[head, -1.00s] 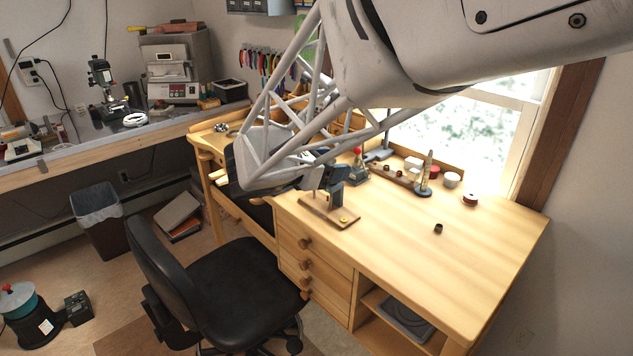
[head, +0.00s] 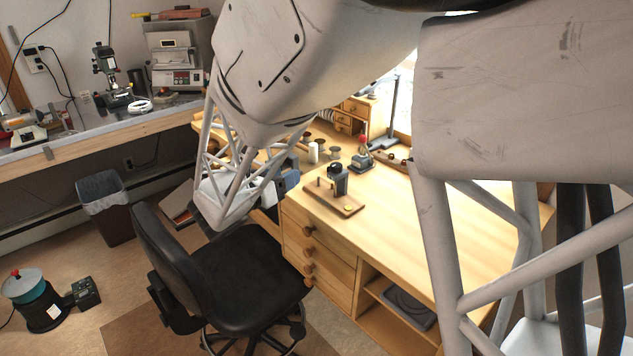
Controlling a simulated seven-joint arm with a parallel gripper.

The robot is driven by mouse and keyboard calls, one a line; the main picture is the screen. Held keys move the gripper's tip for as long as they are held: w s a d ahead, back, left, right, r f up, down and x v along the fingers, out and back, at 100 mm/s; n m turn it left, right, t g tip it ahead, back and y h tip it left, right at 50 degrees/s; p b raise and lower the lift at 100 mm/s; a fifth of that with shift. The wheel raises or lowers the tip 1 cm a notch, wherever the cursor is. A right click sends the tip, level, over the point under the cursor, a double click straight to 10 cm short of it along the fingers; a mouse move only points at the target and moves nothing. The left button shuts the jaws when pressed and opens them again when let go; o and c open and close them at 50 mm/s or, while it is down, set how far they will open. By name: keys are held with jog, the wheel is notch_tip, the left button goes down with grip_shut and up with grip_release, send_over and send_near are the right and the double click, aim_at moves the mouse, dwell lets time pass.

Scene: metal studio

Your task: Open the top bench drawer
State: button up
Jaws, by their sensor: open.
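The wooden bench (head: 400,235) has a stack of drawers at its front left in the head view. The top bench drawer (head: 326,243) is a light wood front just under the bench top, with a round wooden knob (head: 308,231). It looks shut, flush with the drawers below. My gripper (head: 289,180) shows only in part, as a blue-grey piece beyond my white truss link, left of and above the drawer knob. It is open and apart from the knob. Its fingertips are hard to make out.
A black office chair (head: 245,285) stands close in front of the drawers. A small wooden board with a dark tool (head: 338,180) sits on the bench top above them. An open shelf (head: 400,305) is right of the drawers. A side counter (head: 90,143) runs along the left wall.

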send_near(305, 233)
jog(key=x, duration=0.3)
jog(key=shift+s+a, duration=0.1)
jog(key=shift+s, duration=0.1)
jog(key=shift+w, duration=0.1)
jog(key=shift+x, duration=3.8)
grip_shut()
